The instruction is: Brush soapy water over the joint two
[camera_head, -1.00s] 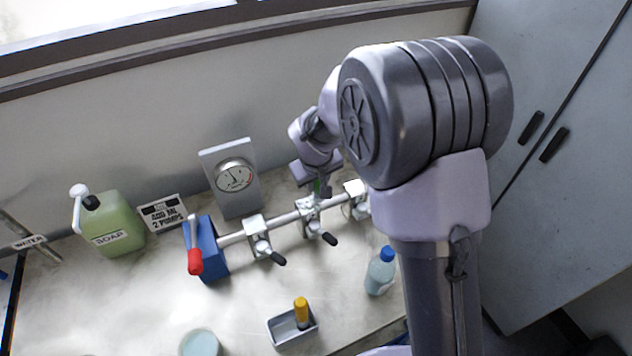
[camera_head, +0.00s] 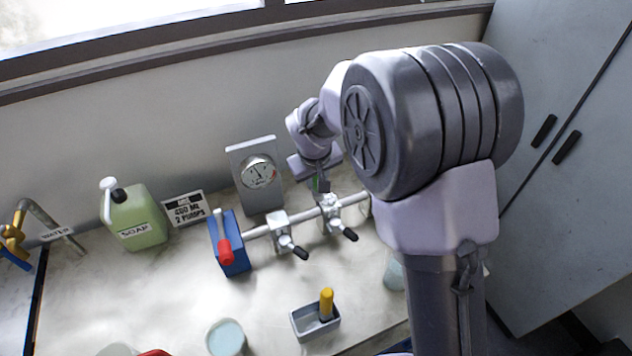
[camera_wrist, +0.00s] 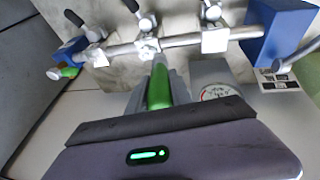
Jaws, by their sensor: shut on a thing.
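My gripper (camera_head: 320,184) is shut on a green-handled brush (camera_wrist: 159,88), behind the pipe and close to its middle clamped joint. In the wrist view the brush's pale tip end meets the picture of the middle joint (camera_wrist: 148,47); I cannot tell whether it touches. In the head view this joint (camera_head: 331,207) is the second from the blue end block. The joint near the blue block (camera_head: 281,224) also shows in the wrist view (camera_wrist: 214,38). The far joint (camera_wrist: 95,56) is mostly hidden by my arm in the head view. Joint numbers are unreadable.
A gauge panel (camera_head: 258,178) stands behind the pipe. A blue block with a red-handled lever (camera_head: 232,245), a green soap jug (camera_head: 137,218) and a dosing sign (camera_head: 184,208) are to the left. A cup (camera_head: 226,338) and a grey tray (camera_head: 316,325) with a yellow-handled item stand in front.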

